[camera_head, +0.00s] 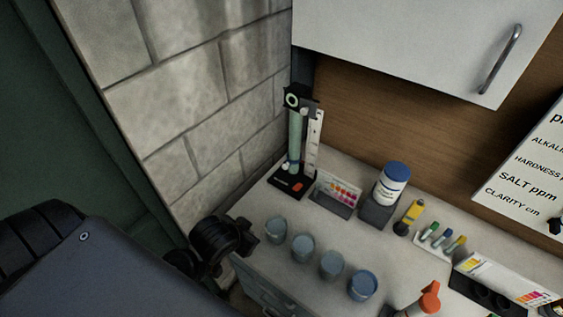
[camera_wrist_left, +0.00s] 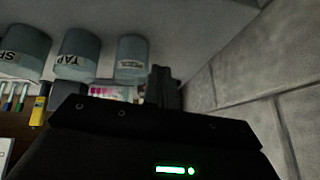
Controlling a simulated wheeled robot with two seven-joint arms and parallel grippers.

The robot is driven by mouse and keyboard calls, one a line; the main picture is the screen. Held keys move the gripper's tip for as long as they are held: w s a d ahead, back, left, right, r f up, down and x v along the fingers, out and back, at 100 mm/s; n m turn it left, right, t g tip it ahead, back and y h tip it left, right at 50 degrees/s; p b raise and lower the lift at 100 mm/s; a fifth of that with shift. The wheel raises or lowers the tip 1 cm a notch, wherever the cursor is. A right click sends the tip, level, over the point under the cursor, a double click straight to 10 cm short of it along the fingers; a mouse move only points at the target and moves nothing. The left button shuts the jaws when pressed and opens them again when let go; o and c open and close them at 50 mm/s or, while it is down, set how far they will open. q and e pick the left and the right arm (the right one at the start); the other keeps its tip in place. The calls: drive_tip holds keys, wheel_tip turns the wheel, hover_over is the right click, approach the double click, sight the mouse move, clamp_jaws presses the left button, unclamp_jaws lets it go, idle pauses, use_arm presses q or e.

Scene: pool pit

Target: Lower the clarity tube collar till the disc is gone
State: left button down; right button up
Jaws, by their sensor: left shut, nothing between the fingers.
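The clarity tube (camera_head: 296,140) stands upright on a black base (camera_head: 292,188) in the back corner of the counter, beside the block wall. It is pale green, with a white scale strip (camera_head: 315,140) on its right. A black head with a pale ring (camera_head: 292,100) is at its top. I cannot make out the collar for certain, and the disc inside does not show. My left gripper (camera_head: 250,238) is low at the counter's left edge, in front of the tube and apart from it, shut and empty. Its dark body fills the bottom of the left wrist view. My right gripper is not in view.
A white cabinet (camera_head: 410,45) hangs above.

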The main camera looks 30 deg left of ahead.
use_arm(q)
drive_tip(key=w+a+r+t, duration=0.1)
drive_tip(key=w+r+t, duration=0.1)
drive_tip(key=w+r, duration=0.3)
drive_tip(key=w+a+r+t, duration=0.1)
drive_tip(key=w+r+t, duration=0.2)
drive_tip(key=w, duration=0.8)
wheel_tip(320, 180, up, 2)
drive_tip(key=shift+w+a+h, duration=0.2)
drive_tip(key=shift+a+h, duration=0.05)
drive_tip(key=shift+h, duration=0.15)
drive_tip(key=b, duration=0.2)
approach(288, 162)
wheel_tip(288, 162, up, 2)
drive_tip(key=w, duration=0.1)
drive_tip(key=shift+w+f+p, duration=0.35)
drive_tip(key=shift+w+f, duration=0.1)
drive_tip(key=shift+f, duration=0.3)
drive_tip(key=shift+w+f+p, duration=0.3)
drive_tip(key=shift+w+f, duration=0.2)
drive_tip(key=shift+f, duration=0.2)
drive_tip(key=shift+w+f+p, duration=0.35)
drive_tip(key=shift+w+f, duration=0.1)
drive_tip(key=shift+f, duration=0.3)
